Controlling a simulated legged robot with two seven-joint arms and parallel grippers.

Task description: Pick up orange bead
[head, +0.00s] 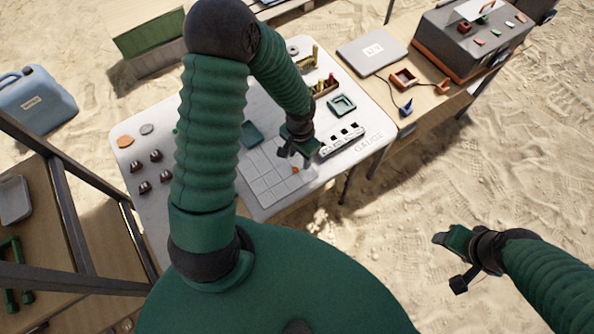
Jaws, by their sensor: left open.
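A small orange bead (295,170) lies on the pale grid tray (262,183) on the white table, near the tray's right side. My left gripper (296,157) is open just above and beside the bead, pointing down. Whether its fingers touch the bead cannot be told at this size. My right gripper (448,264) is away from the table at the lower right, over sand, with its fingers apart and empty.
A white slotted gauge block (341,140) and a green square frame (341,105) stand right of my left gripper. Several dark brown pieces (155,156) and an orange disc (125,142) lie at the table's left. A second table holds a laptop (371,51).

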